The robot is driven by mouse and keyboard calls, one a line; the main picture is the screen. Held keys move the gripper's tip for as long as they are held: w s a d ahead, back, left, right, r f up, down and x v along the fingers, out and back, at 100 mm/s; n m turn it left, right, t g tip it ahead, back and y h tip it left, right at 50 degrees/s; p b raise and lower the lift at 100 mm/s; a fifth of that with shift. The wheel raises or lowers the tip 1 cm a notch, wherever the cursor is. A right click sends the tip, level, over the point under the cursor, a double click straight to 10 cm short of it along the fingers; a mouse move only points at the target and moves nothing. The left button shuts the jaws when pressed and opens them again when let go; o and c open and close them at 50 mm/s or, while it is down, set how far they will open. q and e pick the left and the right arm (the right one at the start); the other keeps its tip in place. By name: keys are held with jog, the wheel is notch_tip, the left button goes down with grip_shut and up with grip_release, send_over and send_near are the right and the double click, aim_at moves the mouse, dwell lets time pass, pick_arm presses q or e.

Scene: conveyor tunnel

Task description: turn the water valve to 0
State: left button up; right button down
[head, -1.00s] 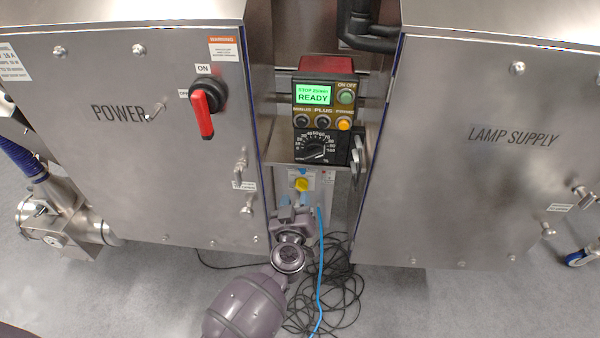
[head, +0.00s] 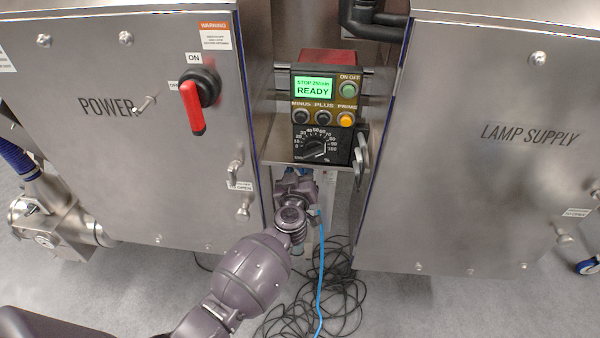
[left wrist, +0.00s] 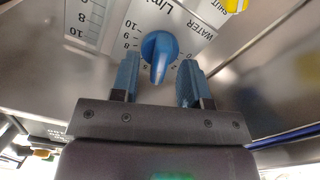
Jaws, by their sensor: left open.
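A blue knob (left wrist: 158,57) on a panel with printed numbers and the word WATER shows in the left wrist view. Its pointer faces down in that picture; the number it points to cannot be read surely. My left gripper (left wrist: 158,78) is open, with one blue finger on each side of the knob. A gap shows between the knob and each finger. In the head view my left gripper (head: 296,186) is below the control box and hides the knob. My right gripper is not in view.
A yellow part (left wrist: 235,5) sits by the SHUT label. Above my gripper is the control box (head: 323,105) with a black dial. The POWER cabinet (head: 130,180) and LAMP SUPPLY cabinet (head: 470,200) flank the narrow gap. A blue hose (head: 320,270) and black cables (head: 290,318) lie below.

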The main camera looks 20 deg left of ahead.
pick_arm(q)
grip_shut()
jog(key=shift+r+n, duration=0.1)
jog(key=shift+n, duration=0.2)
jog(key=n+p, duration=0.1)
jog(key=n, duration=0.6)
jog(key=shift+p, duration=0.4)
jog(key=n, duration=0.4)
jog(key=shift+f+n, duration=0.2)
jog(key=shift+n, duration=2)
